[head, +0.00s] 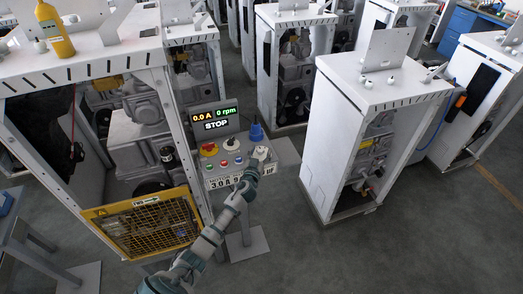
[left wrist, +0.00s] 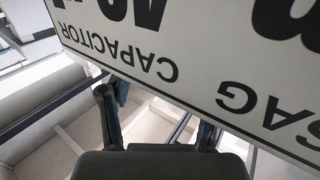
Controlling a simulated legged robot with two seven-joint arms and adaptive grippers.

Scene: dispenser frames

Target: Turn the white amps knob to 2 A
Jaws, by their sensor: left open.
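The control panel (head: 222,170) stands in the middle of the head view, below a display (head: 215,118) reading 0.0 A, 0 rpm and STOP. A pale knob-like part (head: 250,154), which looks like the white amps knob, is at the panel's right side, partly hidden by my gripper. My left gripper (head: 260,158) is over that right end, close to this part; I cannot tell whether they touch. In the left wrist view its two dark fingers (left wrist: 157,118) stand apart with nothing clearly between them. My right gripper is not in view.
A red stop button (head: 208,149) and small coloured buttons are on the panel's left; a blue part (head: 256,131) rises behind. A yellow mesh guard (head: 146,223) is at lower left. A white lettered plate (left wrist: 200,60) crosses the left wrist view. Floor is clear at lower right.

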